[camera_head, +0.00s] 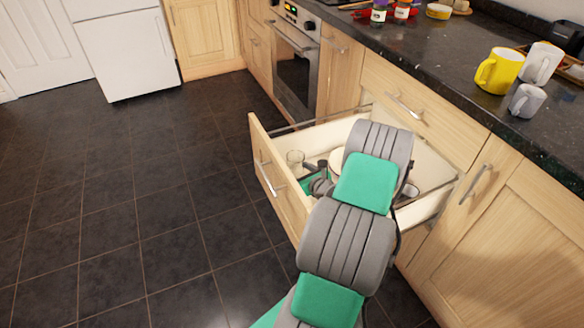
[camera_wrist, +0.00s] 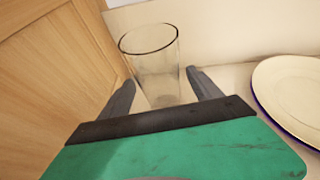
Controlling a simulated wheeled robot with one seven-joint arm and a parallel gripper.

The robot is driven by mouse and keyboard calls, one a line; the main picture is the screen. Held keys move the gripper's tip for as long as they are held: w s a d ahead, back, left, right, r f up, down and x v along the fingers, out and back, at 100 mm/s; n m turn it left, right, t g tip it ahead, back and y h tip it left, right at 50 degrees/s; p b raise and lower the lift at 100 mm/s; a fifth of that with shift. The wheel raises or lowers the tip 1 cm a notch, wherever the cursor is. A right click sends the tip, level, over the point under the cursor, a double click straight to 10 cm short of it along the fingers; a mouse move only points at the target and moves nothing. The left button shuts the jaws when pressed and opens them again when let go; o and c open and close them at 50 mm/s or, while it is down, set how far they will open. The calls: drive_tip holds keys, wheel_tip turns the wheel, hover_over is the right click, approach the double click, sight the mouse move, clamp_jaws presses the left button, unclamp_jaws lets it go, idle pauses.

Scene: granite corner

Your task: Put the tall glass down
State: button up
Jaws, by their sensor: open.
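The tall glass (camera_wrist: 152,58) is clear and stands upright in the open drawer (camera_head: 372,121), in the corner by the drawer's front panel. It also shows in the head view (camera_head: 295,160). My gripper (camera_wrist: 160,85) is open, with one finger on each side of the lower part of the glass. I cannot tell whether either finger touches it. The base of the glass is partly hidden by my gripper. In the head view my arm hides much of the drawer.
A pale plate with a dark blue rim (camera_wrist: 292,95) lies in the drawer to the right of the glass. The granite worktop (camera_head: 450,75) above holds a yellow mug (camera_head: 503,70) and other mugs. The tiled floor (camera_head: 130,200) at left is clear.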

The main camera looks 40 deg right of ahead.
drive_tip(key=p+v, duration=0.1)
drive_tip(key=v, duration=0.7)
